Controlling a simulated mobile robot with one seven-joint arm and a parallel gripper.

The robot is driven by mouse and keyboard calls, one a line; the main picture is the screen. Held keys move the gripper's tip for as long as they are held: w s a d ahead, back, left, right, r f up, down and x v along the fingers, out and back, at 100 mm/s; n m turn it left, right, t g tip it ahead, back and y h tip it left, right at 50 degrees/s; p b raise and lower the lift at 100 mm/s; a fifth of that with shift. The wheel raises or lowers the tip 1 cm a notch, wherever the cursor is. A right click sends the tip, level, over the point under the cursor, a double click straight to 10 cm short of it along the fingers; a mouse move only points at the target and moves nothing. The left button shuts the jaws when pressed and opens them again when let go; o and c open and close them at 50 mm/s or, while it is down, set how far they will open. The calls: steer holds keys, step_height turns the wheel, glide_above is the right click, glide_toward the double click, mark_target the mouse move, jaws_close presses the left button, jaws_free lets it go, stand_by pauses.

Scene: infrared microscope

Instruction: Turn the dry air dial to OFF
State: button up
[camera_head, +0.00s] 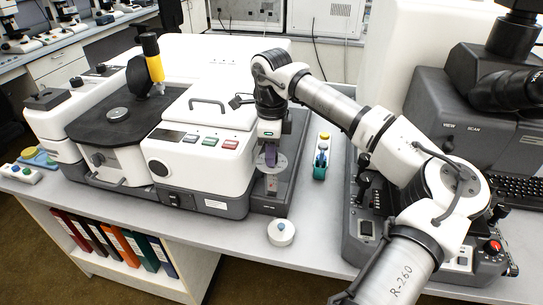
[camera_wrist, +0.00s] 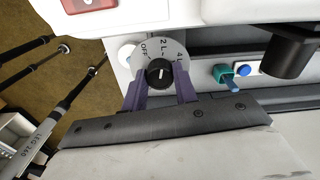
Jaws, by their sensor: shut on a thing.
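The dry air dial (camera_wrist: 158,73) is a black round knob on a grey-white disc marked OFF, 2 L and 4 L in the wrist view. OFF is at the disc's upper left and 2 L at its top. A small white mark shows on the knob, but I cannot tell which label it points to. My gripper (camera_wrist: 160,84) has purple fingers on both sides of the knob and is shut on it. In the head view my gripper (camera_head: 271,158) reaches down over the pale dial disc (camera_head: 270,165); the knob is hidden there.
The white microscope body (camera_head: 205,150) with coloured buttons stands just left of the dial. A teal holder (camera_head: 320,171) with a blue-topped item stands to the right. A round white piece (camera_head: 281,233) is on the table's front edge. A dark control console (camera_head: 365,225) is further right.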

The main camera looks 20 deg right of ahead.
steer(key=n+b, duration=0.1)
steer(key=n, duration=0.3)
steer(key=shift+n, duration=0.4)
steer(key=shift+r+n+b, duration=0.1)
steer(key=shift+n+b, duration=0.25)
steer(key=shift+n, duration=2.15)
steer(key=o, duration=1)
steer(key=shift+c, duration=0.2)
step_height(320, 180, up, 14)
steer(key=b, duration=0.1)
